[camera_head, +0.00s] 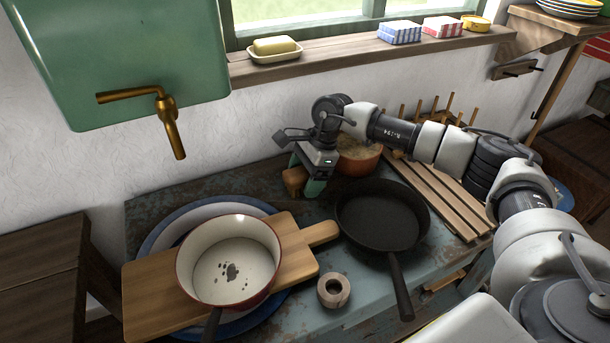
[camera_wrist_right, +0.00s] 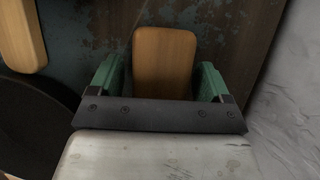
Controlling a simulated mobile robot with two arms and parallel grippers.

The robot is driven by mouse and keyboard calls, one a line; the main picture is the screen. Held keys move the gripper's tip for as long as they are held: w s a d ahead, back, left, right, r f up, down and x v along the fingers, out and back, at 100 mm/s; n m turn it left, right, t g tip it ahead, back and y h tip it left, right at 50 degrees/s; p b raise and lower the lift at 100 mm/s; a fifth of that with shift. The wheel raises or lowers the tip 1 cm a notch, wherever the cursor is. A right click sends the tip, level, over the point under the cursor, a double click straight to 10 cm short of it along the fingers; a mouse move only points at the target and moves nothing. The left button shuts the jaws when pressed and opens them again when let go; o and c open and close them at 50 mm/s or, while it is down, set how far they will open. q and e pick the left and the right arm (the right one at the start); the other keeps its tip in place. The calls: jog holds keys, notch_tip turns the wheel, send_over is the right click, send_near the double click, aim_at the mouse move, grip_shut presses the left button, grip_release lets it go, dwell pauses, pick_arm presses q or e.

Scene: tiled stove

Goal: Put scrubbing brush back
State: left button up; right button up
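The scrubbing brush is probably the brown wooden block (camera_head: 293,179) at the back of the worn blue-green table, near the wall. It also shows in the right wrist view (camera_wrist_right: 165,62). My right gripper (camera_head: 305,184) reaches down over it with its green fingers. In the wrist view the fingers (camera_wrist_right: 161,80) stand on either side of the block, with a gap visible on the left, so the gripper looks open around it. Bristles are not visible. My left gripper is out of view.
A black frying pan (camera_head: 378,216) lies just right of the gripper, with a bowl of food (camera_head: 357,160) behind. A cutting board (camera_head: 150,283) carries a saucepan (camera_head: 229,262). A small ring-shaped object (camera_head: 333,290) is in front. A slatted rack (camera_head: 436,188) is right. A sill (camera_head: 350,55) holds soap.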

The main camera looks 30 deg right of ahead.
jog(key=shift+r, duration=0.15)
jog(key=v, duration=1.1)
jog(key=shift+d+r, duration=0.1)
jog(key=shift+r, duration=0.35)
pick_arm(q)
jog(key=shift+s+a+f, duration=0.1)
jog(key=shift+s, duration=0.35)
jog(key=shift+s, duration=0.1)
